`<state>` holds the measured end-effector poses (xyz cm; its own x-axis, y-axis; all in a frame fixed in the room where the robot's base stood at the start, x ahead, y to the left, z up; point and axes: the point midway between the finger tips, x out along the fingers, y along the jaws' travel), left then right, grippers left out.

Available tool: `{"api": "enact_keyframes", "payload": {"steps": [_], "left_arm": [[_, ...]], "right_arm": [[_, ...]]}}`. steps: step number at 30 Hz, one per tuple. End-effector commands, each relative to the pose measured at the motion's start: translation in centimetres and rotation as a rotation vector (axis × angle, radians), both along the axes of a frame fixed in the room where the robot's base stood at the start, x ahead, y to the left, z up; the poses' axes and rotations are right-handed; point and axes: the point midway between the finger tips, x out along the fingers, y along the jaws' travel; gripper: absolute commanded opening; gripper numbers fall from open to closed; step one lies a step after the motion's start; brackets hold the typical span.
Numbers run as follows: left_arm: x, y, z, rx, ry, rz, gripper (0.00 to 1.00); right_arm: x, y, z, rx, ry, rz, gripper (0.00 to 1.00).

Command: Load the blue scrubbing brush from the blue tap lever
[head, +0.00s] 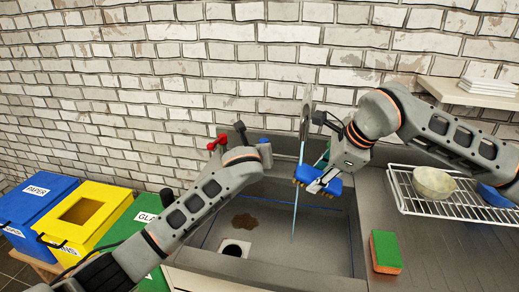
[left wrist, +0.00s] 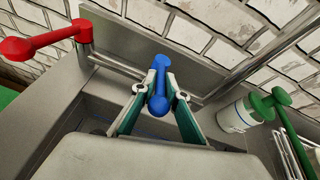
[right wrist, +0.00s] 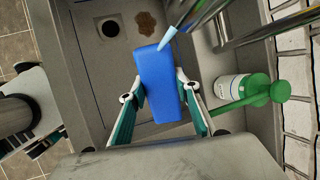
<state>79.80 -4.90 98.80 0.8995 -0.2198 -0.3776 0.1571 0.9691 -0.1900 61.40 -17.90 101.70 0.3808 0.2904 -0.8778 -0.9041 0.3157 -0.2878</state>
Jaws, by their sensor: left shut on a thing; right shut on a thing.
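The blue scrubbing brush (head: 326,183) is above the sink, with brown bristles along its lower edge. My right gripper (right wrist: 157,92) is shut on it; its blue back shows between the fingers in the right wrist view (right wrist: 160,75). The blue tap lever (left wrist: 158,98) is between the fingers of my left gripper (left wrist: 160,92), shut on it. In the head view my left fingers are hidden behind the arm.
A red tap lever (left wrist: 42,42) is left of the blue one. The sink (head: 325,255) has a drain and a brown stain (head: 244,221). A white bottle (right wrist: 229,87) and a green-handled thing (right wrist: 262,95) are near the brush. A green-orange sponge (head: 385,252) and dish rack (head: 440,207) are right.

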Motion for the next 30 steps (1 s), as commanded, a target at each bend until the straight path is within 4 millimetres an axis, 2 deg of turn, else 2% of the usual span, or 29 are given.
{"api": "enact_keyframes", "payload": {"steps": [12,13,14,25,30], "left_arm": [[-0.2,-0.4,0.0,0.0,-0.001,0.052,0.0],[-0.2,-0.4,0.0,0.0,-0.001,0.052,0.18],[-0.2,-0.4,0.0,0.0,-0.001,0.052,0.25],[-0.2,-0.3,0.1,-0.001,-0.002,0.052,0.26],[-1.2,-0.2,0.5,-0.002,-0.003,0.051,0.26]], "right_arm": [[0.0,0.0,0.0,0.0,-0.001,0.0,0.14],[0.0,0.0,0.0,0.0,-0.001,0.0,0.14],[0.0,0.0,0.0,0.0,-0.001,0.0,0.14],[0.0,0.0,0.0,0.0,-0.001,0.0,0.14],[0.0,0.0,0.0,0.0,-0.001,0.0,0.14]]}}
